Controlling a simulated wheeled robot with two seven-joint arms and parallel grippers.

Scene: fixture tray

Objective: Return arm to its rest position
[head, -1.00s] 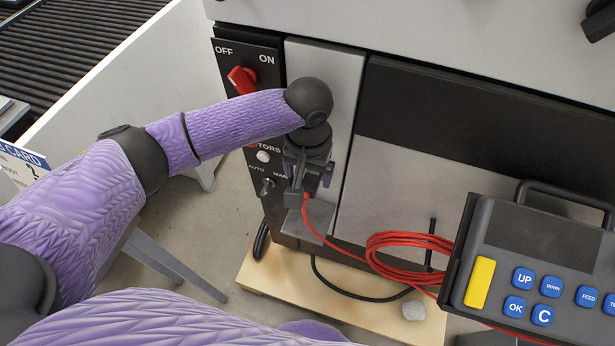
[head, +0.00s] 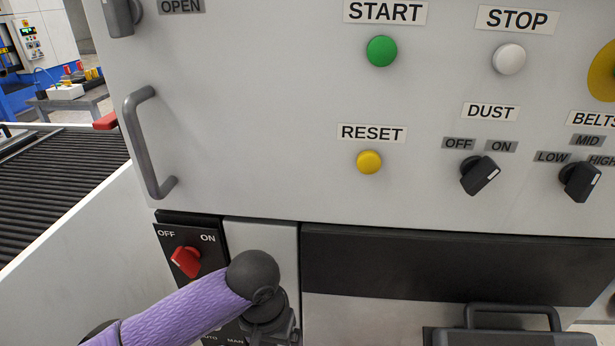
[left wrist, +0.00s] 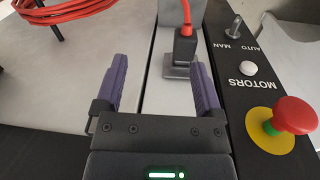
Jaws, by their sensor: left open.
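My left arm (head: 185,312) comes in from the bottom left of the head view, its dark wrist (head: 252,275) in front of the pale strip beside the switch panel. The left gripper is below the picture edge there. In the left wrist view the left gripper (left wrist: 160,72) is open, with nothing held between its two purple fingers. A black plug (left wrist: 184,48) with a red cable end sits on a grey bracket (left wrist: 182,72) just beyond the fingertips, closer to the right finger. It seems apart from the fingers. My right gripper is in neither view.
The machine front (head: 270,120) has a grey handle (head: 145,145), buttons and knobs above the arm. A red switch (head: 186,262) is left of the wrist. A red emergency button (left wrist: 294,115) and a toggle (left wrist: 235,27) lie right of the gripper. A coiled red cable (left wrist: 65,12) is upper left.

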